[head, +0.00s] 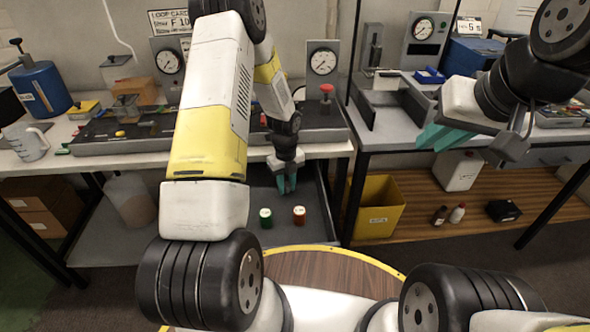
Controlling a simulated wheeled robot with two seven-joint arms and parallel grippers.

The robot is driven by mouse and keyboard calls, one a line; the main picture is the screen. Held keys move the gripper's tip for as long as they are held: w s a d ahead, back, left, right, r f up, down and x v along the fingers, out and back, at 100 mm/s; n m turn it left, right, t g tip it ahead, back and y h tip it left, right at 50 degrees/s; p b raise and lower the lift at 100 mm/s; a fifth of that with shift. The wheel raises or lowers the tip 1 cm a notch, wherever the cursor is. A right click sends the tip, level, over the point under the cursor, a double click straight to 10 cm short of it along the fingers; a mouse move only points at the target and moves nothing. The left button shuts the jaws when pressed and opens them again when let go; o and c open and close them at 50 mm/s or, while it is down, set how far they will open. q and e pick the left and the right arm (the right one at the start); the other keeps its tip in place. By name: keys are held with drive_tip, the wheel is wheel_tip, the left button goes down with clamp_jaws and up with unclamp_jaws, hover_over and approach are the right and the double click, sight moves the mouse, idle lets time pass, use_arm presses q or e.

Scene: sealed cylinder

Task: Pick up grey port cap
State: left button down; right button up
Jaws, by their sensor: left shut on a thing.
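My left gripper (287,182) points down over the dark low tray (235,228) beneath the left bench. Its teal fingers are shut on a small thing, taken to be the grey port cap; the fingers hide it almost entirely. A green-sided cap with a pale top (266,218) and a red-sided one (299,215) stand upright in the tray, in front of the gripper and apart from it. My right gripper (442,138) is at the right bench's front edge, seen from the side, so its opening cannot be told.
A yellow bin (378,208) and a white canister (458,170) stand right of the tray. The left bench (100,160) above holds a dark panel, a pressure gauge (323,62) and a jug (27,142). A round wooden top (320,272) is nearest me.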

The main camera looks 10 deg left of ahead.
sight(287, 184)
use_arm(q)
drive_tip(key=shift+r, duration=0.1)
idle(0.7)
wheel_tip(287, 184, up, 10)
drive_tip(key=shift+f, duration=0.1)
idle(0.3)
drive_tip(key=s+r+n, duration=0.2)
drive_tip(key=r+n, duration=0.1)
drive_tip(key=n, duration=1.1)
drive_tip(key=s+d+r+n, duration=0.1)
drive_tip(key=r+n, duration=0.3)
drive_tip(key=n, duration=1)
drive_tip(key=shift+s, duration=0.8)
drive_tip(key=shift+r, duration=0.1)
